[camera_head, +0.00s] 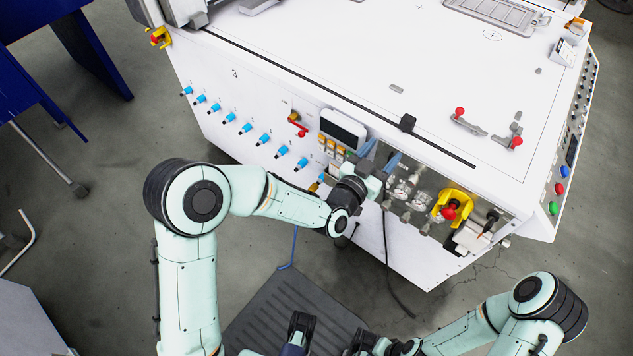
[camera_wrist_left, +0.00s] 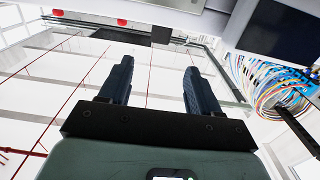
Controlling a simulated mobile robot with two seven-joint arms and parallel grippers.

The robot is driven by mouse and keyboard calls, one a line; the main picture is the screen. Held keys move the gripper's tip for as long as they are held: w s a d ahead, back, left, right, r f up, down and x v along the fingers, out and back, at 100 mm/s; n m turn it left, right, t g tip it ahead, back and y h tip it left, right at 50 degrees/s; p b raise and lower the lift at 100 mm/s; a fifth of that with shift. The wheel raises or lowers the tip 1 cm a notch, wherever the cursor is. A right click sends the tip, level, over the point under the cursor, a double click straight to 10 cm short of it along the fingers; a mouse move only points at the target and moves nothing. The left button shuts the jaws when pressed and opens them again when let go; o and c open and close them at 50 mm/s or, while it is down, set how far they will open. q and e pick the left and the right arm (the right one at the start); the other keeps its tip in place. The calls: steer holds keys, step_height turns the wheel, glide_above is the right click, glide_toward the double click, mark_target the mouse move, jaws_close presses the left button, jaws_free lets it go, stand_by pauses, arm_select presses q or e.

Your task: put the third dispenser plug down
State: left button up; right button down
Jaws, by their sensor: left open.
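Several blue plugs (camera_head: 246,127) stick out in a slanting row from the white front panel of the machine. I cannot tell which of them is the third dispenser plug. My left gripper (camera_head: 380,155) is at the machine's front, right of the row and beside the open bay. Its two dark blue fingers stand apart in the left wrist view (camera_wrist_left: 158,80), with nothing between them. My left forearm passes just below the right end of the row. My right arm (camera_head: 460,335) is low at the right, and its gripper's fingers cannot be made out clearly.
The open bay holds metal fittings (camera_head: 405,188) and a yellow bracket with a red knob (camera_head: 451,205). A small display (camera_head: 343,127) and a red-handled valve (camera_head: 299,126) are on the front. Coloured cables (camera_wrist_left: 270,85) show at the right of the wrist view. The machine's white top is mostly clear.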

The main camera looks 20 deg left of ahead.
arm_select(q)
steer(key=s+a+f+n+g+y, duration=0.1)
steer(key=s+a+f+g, duration=0.2)
steer(key=f, duration=0.5)
steer(key=s+a+f+n+g, duration=0.15)
steer(key=s+f, duration=0.25)
steer(key=f, duration=0.5)
steer(key=s+a+f+n+g+y, duration=0.15)
steer(key=s+f+g, duration=0.25)
steer(key=f, duration=0.4)
steer(key=s+a+f+n+g, duration=0.2)
steer(key=s+f+g, duration=0.2)
steer(key=s, duration=0.9)
steer(key=s+a+f+n+g, duration=0.2)
steer(key=s+f+g, duration=0.3)
steer(key=s+f, duration=0.4)
steer(key=s, duration=0.5)
steer(key=shift+a, duration=0.3)
steer(key=shift+h, duration=0.25)
